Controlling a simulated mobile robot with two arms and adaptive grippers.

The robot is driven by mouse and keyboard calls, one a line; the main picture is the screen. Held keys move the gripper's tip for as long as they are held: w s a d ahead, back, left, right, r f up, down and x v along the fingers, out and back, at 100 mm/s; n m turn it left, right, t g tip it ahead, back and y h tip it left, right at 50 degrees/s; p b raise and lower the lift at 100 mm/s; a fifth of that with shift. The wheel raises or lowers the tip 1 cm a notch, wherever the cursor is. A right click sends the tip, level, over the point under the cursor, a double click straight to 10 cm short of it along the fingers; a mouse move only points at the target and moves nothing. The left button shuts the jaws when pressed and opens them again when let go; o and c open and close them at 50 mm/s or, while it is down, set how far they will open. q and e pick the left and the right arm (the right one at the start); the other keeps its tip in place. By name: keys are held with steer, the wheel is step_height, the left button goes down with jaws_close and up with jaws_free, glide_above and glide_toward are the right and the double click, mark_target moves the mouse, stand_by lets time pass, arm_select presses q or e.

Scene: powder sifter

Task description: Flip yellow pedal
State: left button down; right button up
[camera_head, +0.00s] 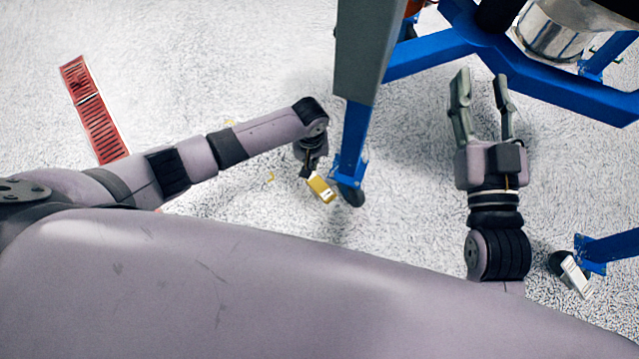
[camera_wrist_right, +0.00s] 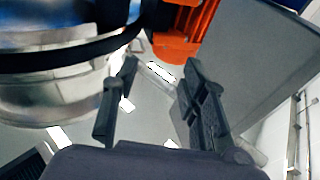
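The yellow pedal (camera_head: 320,188) sits at the foot of a blue leg (camera_head: 353,140), beside its dark caster (camera_head: 351,194). My left gripper (camera_head: 309,168) points down just above and left of the pedal. It is small and foreshortened, so its finger opening and any contact with the pedal cannot be made out. My right gripper (camera_head: 481,82) is open and empty, with its fingers apart below the blue frame (camera_head: 540,75). In the right wrist view its two fingers (camera_wrist_right: 161,78) are also apart with nothing between them.
A grey panel (camera_head: 364,52) rises above the blue leg. A metal vessel (camera_head: 548,35) stands at top right. Another caster with a white pedal (camera_head: 576,277) is at right. A red striped floor sign (camera_head: 95,112) lies at left. The right wrist view shows an orange part (camera_wrist_right: 181,35).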

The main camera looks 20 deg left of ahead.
arm_select(q)
steer(key=shift+r+p, duration=0.3)
steer(key=shift+r, duration=0.2)
arm_select(e)
steer(key=shift+d+f+g+h, duration=0.2)
steer(key=shift+f+g, duration=0.35)
steer(key=shift+f, duration=0.35)
steer(key=shift+d+f+g+h, duration=0.1)
steer(key=shift+f+g+h, duration=0.1)
steer(key=shift+f+g, duration=0.5)
steer(key=shift+d+f+g+h, duration=0.1)
steer(key=shift+f+g+h, duration=0.2)
steer(key=shift+f, duration=0.75)
